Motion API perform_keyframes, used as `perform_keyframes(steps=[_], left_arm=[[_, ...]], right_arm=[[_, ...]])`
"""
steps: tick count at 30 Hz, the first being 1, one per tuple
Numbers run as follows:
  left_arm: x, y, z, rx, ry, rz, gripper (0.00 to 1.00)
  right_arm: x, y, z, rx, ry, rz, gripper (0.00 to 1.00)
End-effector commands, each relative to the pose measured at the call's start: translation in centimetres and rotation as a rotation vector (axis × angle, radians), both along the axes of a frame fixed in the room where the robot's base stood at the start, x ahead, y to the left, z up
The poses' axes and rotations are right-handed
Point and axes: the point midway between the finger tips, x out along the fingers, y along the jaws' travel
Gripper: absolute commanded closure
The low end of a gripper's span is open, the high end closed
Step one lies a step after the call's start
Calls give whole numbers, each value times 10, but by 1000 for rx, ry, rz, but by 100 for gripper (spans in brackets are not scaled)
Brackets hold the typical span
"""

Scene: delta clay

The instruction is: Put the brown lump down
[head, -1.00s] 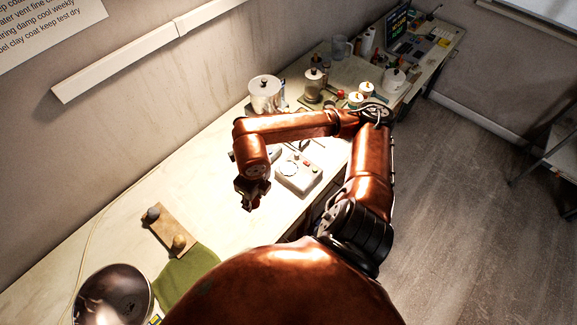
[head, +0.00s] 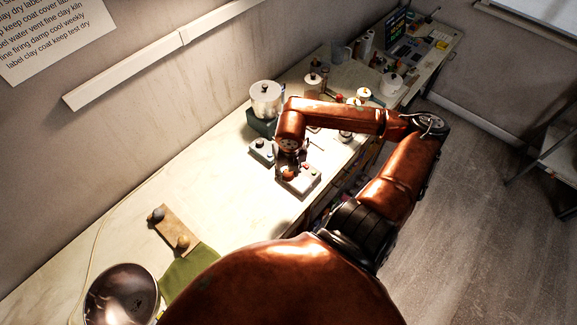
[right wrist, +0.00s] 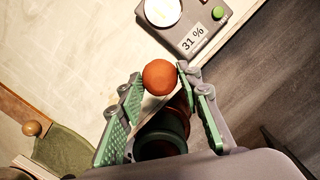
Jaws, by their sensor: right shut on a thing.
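The brown lump (right wrist: 159,77) is a round orange-brown ball between the fingertips of my right gripper (right wrist: 160,80) in the right wrist view. The gripper is shut on it, with a fingertip on each side. In the head view the lump (head: 288,175) shows small below the right gripper (head: 288,163), in front of a grey control box (head: 300,185). I cannot tell whether the lump touches anything beneath it. My left gripper is not in view.
A wooden board (head: 170,228) with a dark ball and a tan ball lies at left, by a green cloth (head: 188,270) and a metal bowl (head: 122,296). A lidded pot (head: 265,98) stands behind. The tabletop between is clear.

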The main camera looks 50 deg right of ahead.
Motion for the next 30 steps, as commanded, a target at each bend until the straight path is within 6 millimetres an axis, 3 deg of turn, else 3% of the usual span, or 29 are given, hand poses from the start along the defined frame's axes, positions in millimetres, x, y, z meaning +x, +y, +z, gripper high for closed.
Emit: perform_keyframes(steps=[6,12,22,30], left_arm=[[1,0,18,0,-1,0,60],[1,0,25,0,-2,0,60],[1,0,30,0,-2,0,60],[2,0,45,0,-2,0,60]], right_arm=[[31,-41,-21,3,0,-5,97],[47,-63,-58,3,0,-2,97],[58,-77,-80,2,0,1,97],[58,-77,-110,1,-1,4,97]])
